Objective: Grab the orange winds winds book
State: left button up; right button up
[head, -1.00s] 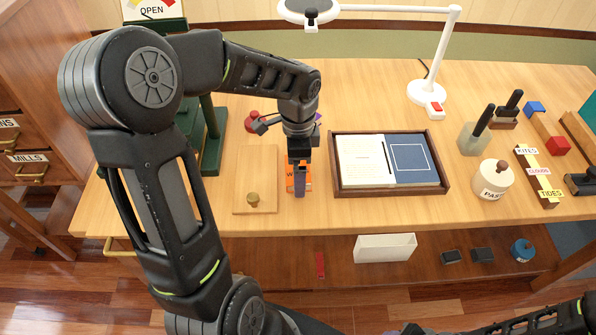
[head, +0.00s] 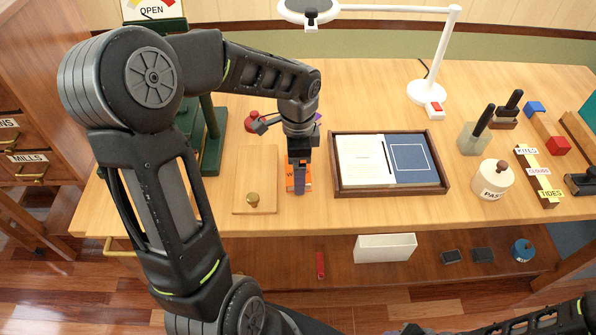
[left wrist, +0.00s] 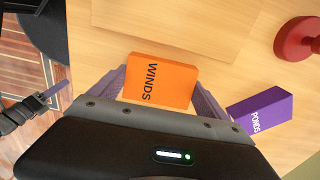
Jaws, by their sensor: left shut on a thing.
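The orange WINDS book (left wrist: 160,80) is between the two fingers of my left gripper (left wrist: 160,92) in the left wrist view, with its dark lettering facing the camera. In the head view the orange book (head: 292,184) shows only in part beside and behind my left gripper (head: 299,180), near the front of the desk. The left gripper is shut on the orange book. I cannot tell whether the book is clear of the desk top. The right gripper is not clearly visible in the head view.
A purple PONDS book (left wrist: 262,110) lies close beside the orange one. A wooden board with a brass knob (head: 253,200) is to the left, and a framed tray (head: 442,188) with an open book to the right. A red knobbed object (left wrist: 298,38) stands nearby.

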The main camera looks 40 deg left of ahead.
pick_arm(q)
jog(key=shift+r, duration=0.1)
jog(key=shift+c, duration=0.5)
jog(key=shift+r, duration=0.3)
notch_tip(320, 180, up, 9)
jog(key=shift+r, duration=0.1)
